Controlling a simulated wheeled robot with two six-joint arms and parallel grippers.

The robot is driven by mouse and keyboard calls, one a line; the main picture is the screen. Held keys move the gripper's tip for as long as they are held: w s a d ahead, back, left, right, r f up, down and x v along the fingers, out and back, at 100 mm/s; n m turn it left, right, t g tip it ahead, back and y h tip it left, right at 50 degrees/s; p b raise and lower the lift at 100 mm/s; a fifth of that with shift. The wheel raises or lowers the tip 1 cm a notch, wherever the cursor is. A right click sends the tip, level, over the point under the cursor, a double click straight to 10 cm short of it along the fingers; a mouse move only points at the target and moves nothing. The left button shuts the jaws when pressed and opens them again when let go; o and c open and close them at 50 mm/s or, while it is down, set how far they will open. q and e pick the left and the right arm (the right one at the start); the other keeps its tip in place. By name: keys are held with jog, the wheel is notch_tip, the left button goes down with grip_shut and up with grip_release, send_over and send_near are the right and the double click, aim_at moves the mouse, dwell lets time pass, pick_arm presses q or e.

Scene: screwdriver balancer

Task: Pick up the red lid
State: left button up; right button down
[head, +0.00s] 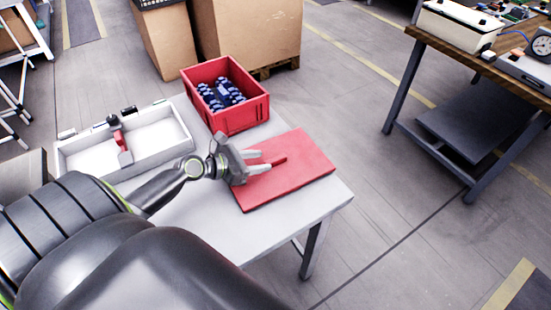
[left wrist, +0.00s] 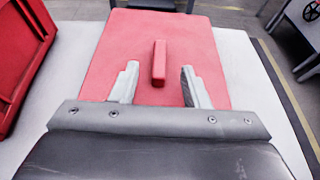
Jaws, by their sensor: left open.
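The red lid (head: 298,176) lies flat on the white table, just in front of the red crate. It has a raised bar handle on its top, and the handle (left wrist: 158,62) shows upright in the middle of the left wrist view. My left gripper (head: 263,161) is open over the lid, its fingers pointing toward the handle. In the left wrist view the two fingertips (left wrist: 157,68) stand on either side of the handle with gaps on both sides. I cannot tell whether the fingers touch the lid. My right gripper is not in view.
The red crate (head: 255,110) holds several dark blue parts and stands behind the lid. A white tray (head: 85,157) with a red-handled item sits to the left. The white table (head: 210,219) is bare in front. Cardboard boxes (head: 250,32) stand behind, and a workbench (head: 465,62) is at right.

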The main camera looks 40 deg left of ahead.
aim_at(276, 159)
pick_arm(q)
jog(key=shift+w+d+f, duration=0.2)
jog(key=shift+w+f, duration=0.05)
jog(key=shift+w, duration=0.15)
jog(key=b+x, duration=0.3)
jog(key=x, duration=0.1)
jog(key=shift+w+d+f+b, duration=0.1)
jog(key=shift+w+b, duration=0.25)
grip_shut()
